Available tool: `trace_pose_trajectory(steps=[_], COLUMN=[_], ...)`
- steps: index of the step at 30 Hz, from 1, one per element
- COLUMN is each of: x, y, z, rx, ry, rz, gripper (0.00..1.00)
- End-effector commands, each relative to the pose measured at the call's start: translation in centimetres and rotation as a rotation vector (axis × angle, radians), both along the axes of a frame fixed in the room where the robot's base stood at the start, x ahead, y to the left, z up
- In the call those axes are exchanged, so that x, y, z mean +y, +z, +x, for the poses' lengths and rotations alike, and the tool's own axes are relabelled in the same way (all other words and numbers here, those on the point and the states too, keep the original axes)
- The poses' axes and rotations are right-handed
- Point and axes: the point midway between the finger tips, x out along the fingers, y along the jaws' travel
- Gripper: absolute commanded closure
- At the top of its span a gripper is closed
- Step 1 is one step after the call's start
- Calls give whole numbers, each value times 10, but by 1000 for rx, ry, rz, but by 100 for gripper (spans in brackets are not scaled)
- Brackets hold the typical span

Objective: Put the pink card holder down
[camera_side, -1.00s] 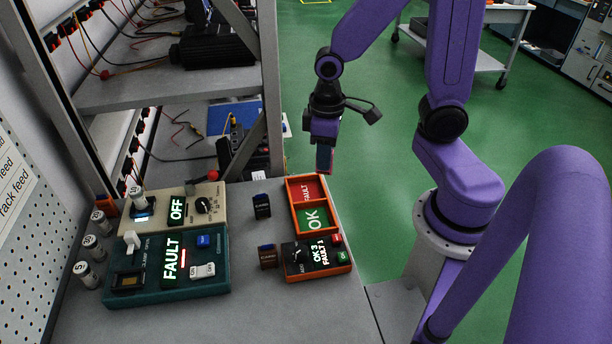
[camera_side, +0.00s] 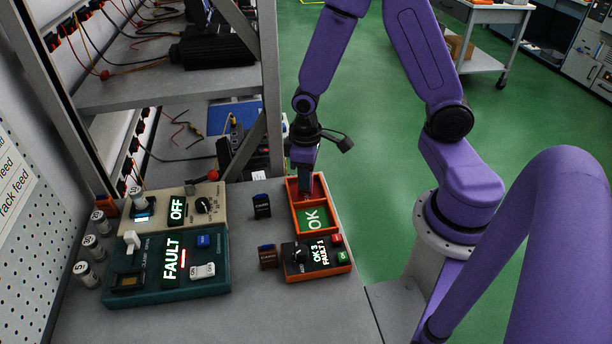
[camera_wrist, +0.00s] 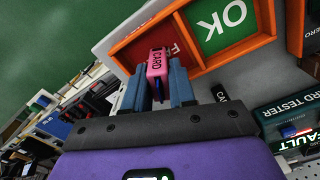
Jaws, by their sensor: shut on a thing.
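The pink card holder (camera_wrist: 158,66), marked CARD, is held between the blue fingers of my gripper (camera_wrist: 160,88) in the wrist view. In the side view my gripper (camera_side: 304,186) is over the far, red FAULT compartment of the orange two-part tray (camera_side: 294,212). The holder is hidden there behind the fingers. The green OK compartment (camera_side: 313,218) is nearer and empty. I cannot tell whether the holder touches the tray floor.
A small black holder (camera_side: 262,206) and a brown one (camera_side: 268,256) stand left of the tray. An orange-based tester (camera_side: 318,258) is in front of it. A teal FAULT box (camera_side: 170,268) and a beige OFF box (camera_side: 180,208) stand left. A rack (camera_side: 170,90) rises behind.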

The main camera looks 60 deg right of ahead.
Motion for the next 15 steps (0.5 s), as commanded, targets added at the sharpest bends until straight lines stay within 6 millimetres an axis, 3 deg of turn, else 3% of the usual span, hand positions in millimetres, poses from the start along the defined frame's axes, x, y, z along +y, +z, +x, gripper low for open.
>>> trace_pose_trajectory(steps=[14, 15], x=[0, 0], y=[-7, -7], z=[0, 0], rx=[0, -1], ry=[0, 0], rz=[0, 0], gripper=[100, 65])
